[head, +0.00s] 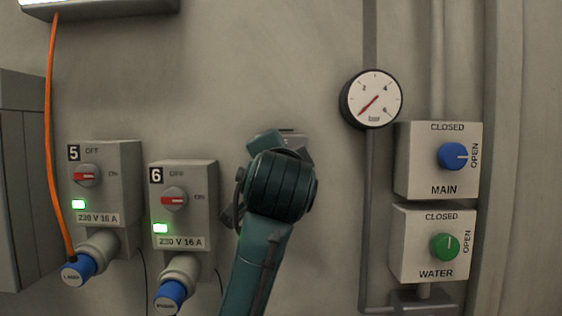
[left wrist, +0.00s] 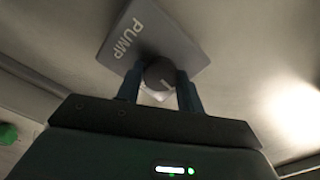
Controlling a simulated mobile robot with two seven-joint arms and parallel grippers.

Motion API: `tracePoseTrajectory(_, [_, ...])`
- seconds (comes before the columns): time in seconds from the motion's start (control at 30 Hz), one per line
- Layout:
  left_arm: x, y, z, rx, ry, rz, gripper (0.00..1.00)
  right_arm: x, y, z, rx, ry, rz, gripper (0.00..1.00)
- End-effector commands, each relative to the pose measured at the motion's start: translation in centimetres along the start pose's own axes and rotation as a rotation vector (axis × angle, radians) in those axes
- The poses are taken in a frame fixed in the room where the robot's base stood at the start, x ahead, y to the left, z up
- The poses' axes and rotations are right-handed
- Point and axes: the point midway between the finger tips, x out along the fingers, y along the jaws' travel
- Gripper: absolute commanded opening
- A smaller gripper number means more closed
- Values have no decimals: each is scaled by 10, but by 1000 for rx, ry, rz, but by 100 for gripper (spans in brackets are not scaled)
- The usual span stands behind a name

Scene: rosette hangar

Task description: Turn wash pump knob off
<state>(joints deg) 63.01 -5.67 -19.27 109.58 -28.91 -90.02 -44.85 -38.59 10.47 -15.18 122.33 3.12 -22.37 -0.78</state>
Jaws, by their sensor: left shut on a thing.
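The wash pump box (left wrist: 125,38) is a grey block marked PUMP on the wall, tilted in the left wrist view. Its dark round knob (left wrist: 159,73) has a pale line on its face. My left gripper (left wrist: 160,88) has one finger on each side of the knob and is shut on it. In the head view my left arm's dark teal wrist covers the pump box and the fingers, so the knob is hidden there. The box's OFF and ON marks cannot be seen. My right gripper is in neither view.
Left are switch boxes 5 (head: 120,165) and 6 (head: 200,180), with lit green lamps and plugs; an orange cable (head: 49,130) runs to one plug. Right are a gauge (head: 372,99), the blue MAIN knob (head: 452,156) and the green WATER knob (head: 444,247).

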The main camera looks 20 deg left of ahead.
Motion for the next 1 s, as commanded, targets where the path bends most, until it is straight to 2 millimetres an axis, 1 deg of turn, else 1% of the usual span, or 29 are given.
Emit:
tracePoseTrajectory(0.1, [0,0,0,-50,1,2,15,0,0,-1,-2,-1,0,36])
tracePoseTrajectory(0.3, [0,0,0,-97,0,1,15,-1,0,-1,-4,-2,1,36])
tracePoseTrajectory(0.77, [0,0,0,-111,0,1,15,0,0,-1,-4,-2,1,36])
tracePoseTrajectory(0.8, [0,0,0,-111,0,1,38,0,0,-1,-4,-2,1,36])
tracePoseTrajectory(1.0, [0,0,0,-109,0,1,55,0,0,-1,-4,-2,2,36])
